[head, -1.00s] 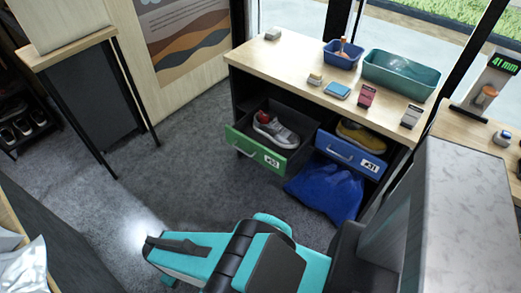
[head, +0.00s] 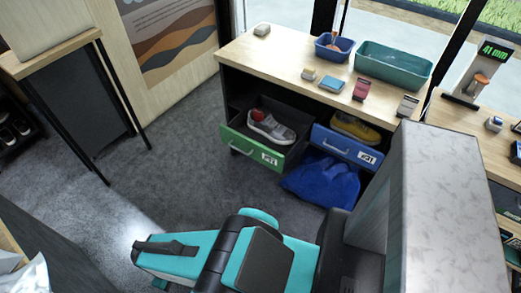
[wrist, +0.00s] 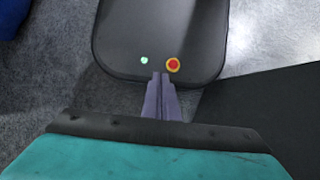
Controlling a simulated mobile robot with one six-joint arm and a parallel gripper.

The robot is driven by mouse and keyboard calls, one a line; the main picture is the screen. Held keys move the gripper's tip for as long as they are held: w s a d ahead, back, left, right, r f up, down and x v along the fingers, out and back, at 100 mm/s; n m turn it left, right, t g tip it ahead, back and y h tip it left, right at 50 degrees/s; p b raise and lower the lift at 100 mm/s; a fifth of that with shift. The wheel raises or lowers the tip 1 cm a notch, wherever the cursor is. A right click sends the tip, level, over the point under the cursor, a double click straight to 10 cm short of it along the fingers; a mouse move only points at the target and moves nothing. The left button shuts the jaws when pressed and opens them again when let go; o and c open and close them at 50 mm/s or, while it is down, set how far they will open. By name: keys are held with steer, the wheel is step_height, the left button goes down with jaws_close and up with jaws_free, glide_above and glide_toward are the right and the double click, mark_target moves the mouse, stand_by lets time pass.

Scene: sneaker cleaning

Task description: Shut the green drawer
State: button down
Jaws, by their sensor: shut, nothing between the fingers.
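The green drawer (head: 249,147) of the wooden-topped cabinet stands pulled out in the head view, with a handle and a white label on its front. A grey and white sneaker (head: 270,128) with something red at its heel lies inside it. My gripper (wrist: 161,76) shows in the wrist view with its fingers together and empty, above my dark base. In the head view my arm is in the foreground, well apart from the drawer, and the gripper's fingers are not seen there.
Beside it a blue drawer (head: 345,150) with a yellow shoe (head: 356,128) is also out. A blue cloth (head: 322,182) hangs or lies below it. Tubs, boxes and a brush stand on the cabinet top (head: 290,60). Grey floor (head: 170,175) is clear before the drawers.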

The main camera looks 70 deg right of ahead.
steer(key=w+d+r+m+t+h+b, duration=0.1)
steer(key=w+d+r+m+b, duration=0.15)
steer(key=d+m, duration=0.45)
steer(key=w+d+r+m+b, duration=0.25)
steer(key=w+d+m, duration=0.2)
steer(key=d, duration=0.55)
steer(key=w+d+r+m+t+h+b, duration=0.1)
steer(key=w+d+r+m, duration=0.25)
steer(key=d+m, duration=0.35)
steer(key=s+d+r+m+b, duration=0.2)
steer(key=s+d+r+m, duration=0.2)
steer(key=d, duration=0.4)
steer(key=s+d+r+m+g+h+b, duration=0.1)
steer(key=s+d+r+m, duration=0.3)
steer(key=d+r+m, duration=0.3)
steer(key=s+d+r+m+g+h+b, duration=0.1)
steer(key=s+d+r+m+b, duration=0.1)
steer(key=s+d+r+m, duration=0.3)
steer(key=d+m, duration=0.3)
steer(key=d, duration=0.2)
steer(key=shift+d+r+b, duration=0.25)
steer(key=shift+d+b, duration=0.05)
steer(key=shift+d, duration=0.05)
steer(key=shift+f, duration=0.15)
